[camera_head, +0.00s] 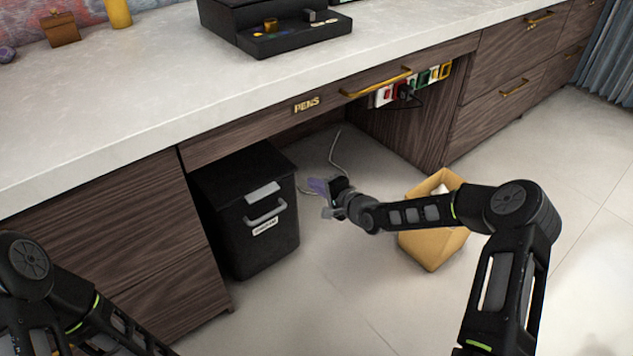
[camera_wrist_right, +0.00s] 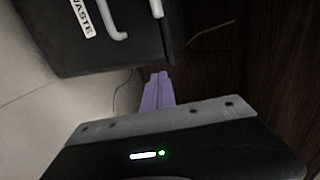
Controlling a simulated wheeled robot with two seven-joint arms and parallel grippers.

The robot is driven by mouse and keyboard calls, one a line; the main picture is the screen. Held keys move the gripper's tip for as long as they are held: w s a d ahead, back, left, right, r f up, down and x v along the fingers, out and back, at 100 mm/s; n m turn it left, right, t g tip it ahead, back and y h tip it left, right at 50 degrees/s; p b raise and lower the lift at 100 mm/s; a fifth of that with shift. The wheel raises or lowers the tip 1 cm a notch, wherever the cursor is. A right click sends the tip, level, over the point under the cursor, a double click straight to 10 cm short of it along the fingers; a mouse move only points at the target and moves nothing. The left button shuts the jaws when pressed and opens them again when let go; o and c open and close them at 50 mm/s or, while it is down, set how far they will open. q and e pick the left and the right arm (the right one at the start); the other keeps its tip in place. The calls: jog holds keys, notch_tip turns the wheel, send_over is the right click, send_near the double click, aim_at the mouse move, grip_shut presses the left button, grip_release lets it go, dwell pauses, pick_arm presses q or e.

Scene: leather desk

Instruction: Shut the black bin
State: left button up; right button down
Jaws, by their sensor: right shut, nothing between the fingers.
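The black bin (camera_head: 262,240) stands upright on the floor under the desk, left of centre. Its lid (camera_head: 240,168) lies flat across the top, and I see no clear gap under it. A grey handle and a white label are on its front. In the right wrist view the bin (camera_wrist_right: 60,45) fills the upper left, with its handle and "WASTE" label. My right gripper (camera_head: 322,187) is to the right of the bin, apart from it. Its purple fingers (camera_wrist_right: 158,90) are together and empty. My left arm shows at the lower left, but its gripper is out of frame.
A tan box (camera_head: 425,245) with something pale inside stands on the floor behind my right arm. A drawer marked "PENS" (camera_head: 307,104) is above the bin. A power strip (camera_head: 415,85) and cable hang on the right panel. The front floor is clear.

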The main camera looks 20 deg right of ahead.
jog(key=p+v, duration=0.3)
jog(key=v, duration=0.6)
dwell(0.4)
